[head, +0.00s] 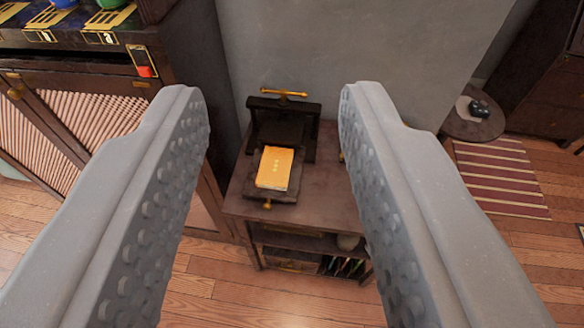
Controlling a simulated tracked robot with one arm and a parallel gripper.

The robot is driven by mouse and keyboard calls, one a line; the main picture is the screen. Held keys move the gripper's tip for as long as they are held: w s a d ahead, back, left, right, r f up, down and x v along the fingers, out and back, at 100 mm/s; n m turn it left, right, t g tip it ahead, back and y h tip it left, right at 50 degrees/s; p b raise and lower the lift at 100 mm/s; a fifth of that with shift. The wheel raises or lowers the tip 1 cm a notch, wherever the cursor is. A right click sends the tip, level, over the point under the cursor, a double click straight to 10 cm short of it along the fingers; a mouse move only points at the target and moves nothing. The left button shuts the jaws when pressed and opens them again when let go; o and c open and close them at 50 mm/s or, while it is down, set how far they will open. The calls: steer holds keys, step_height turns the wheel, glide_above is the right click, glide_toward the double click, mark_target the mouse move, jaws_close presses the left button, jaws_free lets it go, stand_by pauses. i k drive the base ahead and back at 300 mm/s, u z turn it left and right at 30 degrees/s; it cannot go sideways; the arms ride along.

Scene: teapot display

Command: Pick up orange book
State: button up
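The orange book (275,168) lies flat on a dark stand or press (287,197) on top of a small brown wooden table (320,180). Its cover has small marks in the middle. My gripper (272,105) is open and empty. Its two grey, studded fingers reach in from the lower left and lower right.
A dark cabinet (165,60) with a red button (145,71) stands at the left. A grey wall (350,45) is behind the table. A round side table (472,122) with a dark object and a striped rug (500,178) are at the right. Wooden floor lies in front.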

mark_target(276, 165)
steer(key=z, duration=3.1)
steer(key=k, duration=1.95)
steer(key=u, duration=1.6)
steer(key=i, duration=0.85)
steer(key=u, duration=0.1)
